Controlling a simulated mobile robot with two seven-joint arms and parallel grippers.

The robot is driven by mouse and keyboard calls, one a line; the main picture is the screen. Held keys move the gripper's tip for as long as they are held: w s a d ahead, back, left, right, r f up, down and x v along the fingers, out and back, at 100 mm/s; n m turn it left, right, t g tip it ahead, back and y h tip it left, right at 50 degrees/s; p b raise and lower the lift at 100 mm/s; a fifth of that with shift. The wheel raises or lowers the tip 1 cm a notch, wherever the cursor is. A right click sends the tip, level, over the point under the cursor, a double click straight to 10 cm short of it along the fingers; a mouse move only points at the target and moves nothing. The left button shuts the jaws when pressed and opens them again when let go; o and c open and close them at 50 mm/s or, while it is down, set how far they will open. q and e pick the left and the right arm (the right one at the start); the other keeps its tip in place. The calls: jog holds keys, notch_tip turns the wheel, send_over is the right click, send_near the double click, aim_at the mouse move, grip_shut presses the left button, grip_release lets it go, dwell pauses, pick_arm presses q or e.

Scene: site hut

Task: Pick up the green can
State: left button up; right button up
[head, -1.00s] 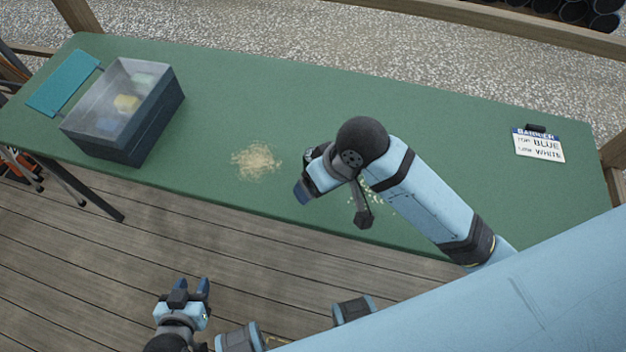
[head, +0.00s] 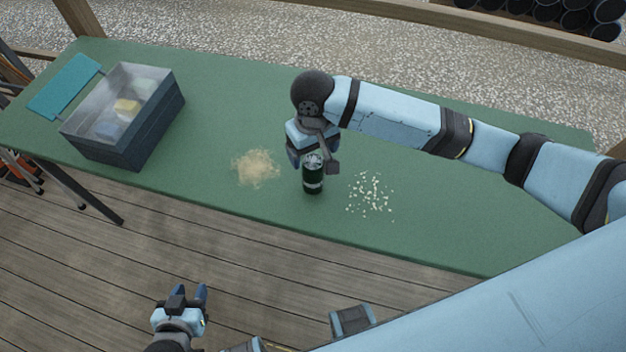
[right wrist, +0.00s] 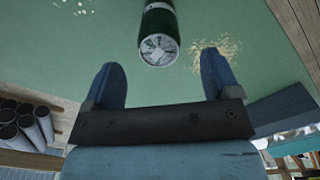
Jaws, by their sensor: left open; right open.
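The green can (head: 313,181) stands upright on the green table, dark green with a pale band and a silvery top. It also shows in the right wrist view (right wrist: 158,32), beyond the fingertips and roughly between their lines. My right gripper (head: 303,160) is just behind the can in the head view and partly hidden by its own arm. In the right wrist view its two blue fingers (right wrist: 160,72) are apart with nothing between them. My left gripper (head: 188,290) is open and empty, low in the head view, over the wooden deck in front of the table.
On the table (head: 230,90), a sawdust-like pile (head: 255,167) lies left of the can and pale crumbs (head: 369,195) lie right of it. A dark box (head: 150,135) with a cloudy top holds several items at left, beside a teal panel (head: 64,86).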

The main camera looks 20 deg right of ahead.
aim_at(315, 165)
notch_tip(315, 165, down, 8)
jog(key=shift+s+d+r, duration=0.1)
jog(key=shift+d+r, duration=0.05)
dwell(0.3)
jog(key=shift+c, duration=0.2)
jog(key=c, duration=1.2)
jog(key=shift+o, duration=0.2)
